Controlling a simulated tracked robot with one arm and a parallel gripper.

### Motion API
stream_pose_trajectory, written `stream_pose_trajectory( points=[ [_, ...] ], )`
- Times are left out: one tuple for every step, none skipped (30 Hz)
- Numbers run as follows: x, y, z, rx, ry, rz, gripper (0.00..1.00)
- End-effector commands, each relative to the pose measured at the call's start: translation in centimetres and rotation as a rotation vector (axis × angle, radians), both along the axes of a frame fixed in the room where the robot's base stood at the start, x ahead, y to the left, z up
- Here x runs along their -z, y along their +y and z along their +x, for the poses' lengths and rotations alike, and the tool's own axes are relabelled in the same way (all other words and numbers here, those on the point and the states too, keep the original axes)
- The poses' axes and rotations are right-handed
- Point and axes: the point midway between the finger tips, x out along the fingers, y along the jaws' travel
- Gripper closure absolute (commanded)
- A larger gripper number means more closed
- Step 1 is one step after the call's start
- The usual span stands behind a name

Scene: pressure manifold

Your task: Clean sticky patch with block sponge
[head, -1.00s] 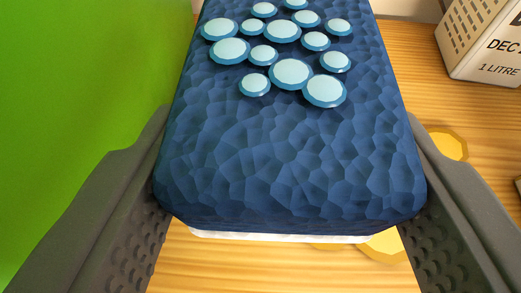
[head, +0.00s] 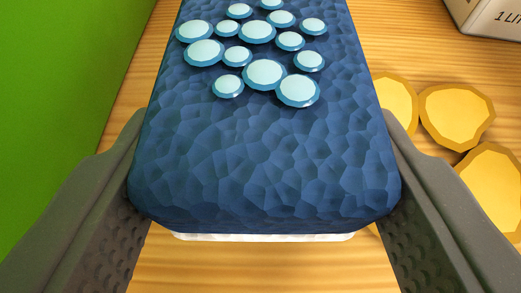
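The block sponge (head: 265,155) is a dark blue block with pale blue round dots on top and a white layer underneath. It fills the middle of the head view. My gripper (head: 262,205) has one dark grey finger against each side of the sponge and is shut on it. The sticky patch (head: 457,115) shows as several amber-yellow blobs with darker rims on the wood, to the right of the sponge and partly behind my right finger. The sponge's underside is hidden, so I cannot tell whether it touches the surface.
A wooden surface (head: 425,45) lies below. A bright green upright panel (head: 60,90) stands close on the left. A white carton (head: 490,15) with black print stands at the top right, cut off by the frame.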

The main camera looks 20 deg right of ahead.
Motion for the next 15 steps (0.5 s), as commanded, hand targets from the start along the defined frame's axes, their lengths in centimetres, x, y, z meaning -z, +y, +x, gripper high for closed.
stream_pose_trajectory(
  points=[
    [0.00,0.00,0.00,0.000,0.000,0.000,0.66],
    [0.00,0.00,-0.01,0.000,0.000,0.000,0.66],
    [0.00,0.01,-0.01,0.000,0.000,0.000,0.66],
    [0.00,0.00,-0.01,0.000,0.000,0.000,0.66],
    [0.01,0.01,-0.01,0.000,0.000,0.000,0.66],
    [0.01,0.01,-0.01,0.000,0.000,0.000,0.66],
    [0.02,0.02,-0.02,0.000,0.000,0.000,0.66],
    [0.05,0.03,-0.01,0.000,0.000,0.000,0.66],
    [0.09,0.02,-0.01,0.000,0.000,0.000,0.66],
    [0.13,0.03,-0.01,0.000,0.000,0.000,0.66],
    [0.19,0.03,-0.01,0.000,0.000,-0.001,0.66],
    [0.25,0.04,-0.02,0.000,0.000,-0.001,0.66],
    [0.31,0.04,-0.02,-0.001,0.000,-0.001,0.66],
    [0.36,0.04,-0.02,-0.001,0.000,-0.001,0.66],
    [0.42,0.05,-0.02,-0.001,0.000,-0.001,0.66]
  ],
)
